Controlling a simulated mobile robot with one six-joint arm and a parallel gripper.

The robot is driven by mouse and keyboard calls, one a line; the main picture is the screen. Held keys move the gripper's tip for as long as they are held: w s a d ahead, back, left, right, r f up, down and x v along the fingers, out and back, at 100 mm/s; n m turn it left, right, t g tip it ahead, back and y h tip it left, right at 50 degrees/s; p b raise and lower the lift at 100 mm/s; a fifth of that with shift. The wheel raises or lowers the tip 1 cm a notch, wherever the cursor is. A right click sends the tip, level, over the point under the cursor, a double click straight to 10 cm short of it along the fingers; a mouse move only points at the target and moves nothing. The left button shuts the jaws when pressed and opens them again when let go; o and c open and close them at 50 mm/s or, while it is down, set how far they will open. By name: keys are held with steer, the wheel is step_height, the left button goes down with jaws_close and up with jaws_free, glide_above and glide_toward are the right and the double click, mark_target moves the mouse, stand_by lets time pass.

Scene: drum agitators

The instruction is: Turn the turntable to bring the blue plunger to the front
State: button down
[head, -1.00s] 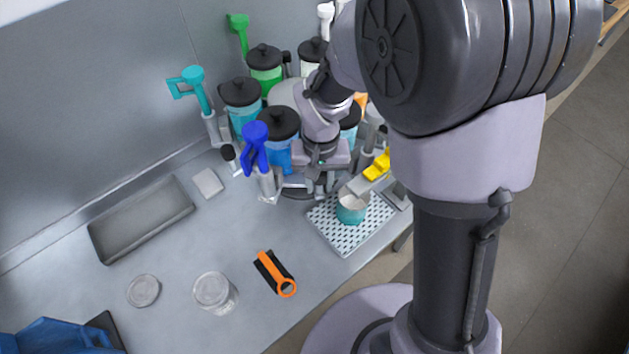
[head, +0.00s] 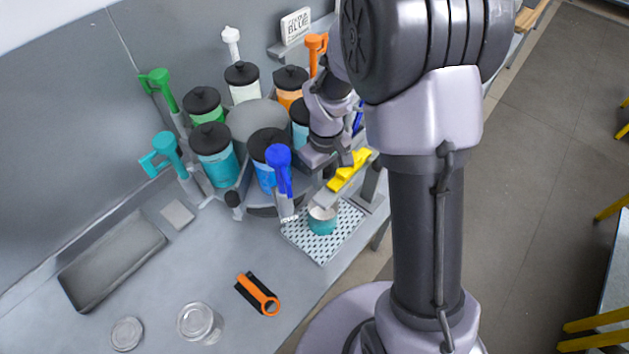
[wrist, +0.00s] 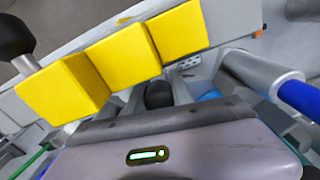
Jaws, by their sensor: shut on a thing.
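The turntable (head: 257,125) carries several black-lidded canisters, with coloured plungers around its rim. The blue plunger (head: 280,165) stands upright at the near side by a blue canister (head: 265,180), left of the yellow stepped piece. It also shows at the right of the wrist view (wrist: 300,100). Teal (head: 167,150), green (head: 160,90), white (head: 231,42) and orange (head: 316,48) plungers stand around the rim. Another dark blue part (head: 358,117) is mostly hidden behind my arm. My gripper (wrist: 160,100) is low at the turntable's right near rim, shut on a black knob (wrist: 158,93).
A yellow stepped piece (head: 350,170) on a grey bar sits close to my gripper. Below is a teal cup (head: 322,220) on a perforated tray (head: 312,250). An orange-black tool (head: 257,294), glass jar (head: 198,322) and grey tray (head: 110,262) lie nearer. A sign reading BLUE (head: 296,25) stands behind.

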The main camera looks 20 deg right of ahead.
steer(key=shift+w+d+n+p, duration=0.6)
steer(key=shift+w+d+n, duration=0.35)
steer(key=shift+w+d, duration=0.3)
steer(key=shift+w+d+n+p, duration=0.6)
steer(key=shift+w+d+n, duration=0.4)
steer(key=shift+w, duration=0.5)
steer(key=shift+w+d+n+p, duration=0.6)
steer(key=shift+w+d+n, duration=0.25)
steer(key=shift+w+d, duration=0.45)
steer(key=shift+w, duration=0.1)
steer(key=shift+a, duration=0.1)
steer(key=c, duration=1.1)
jaws_free()
steer(key=shift+r, duration=0.1)
step_height(320, 180, up, 17)
steer(key=shift+r+p, duration=0.1)
steer(key=shift+p, duration=0.7)
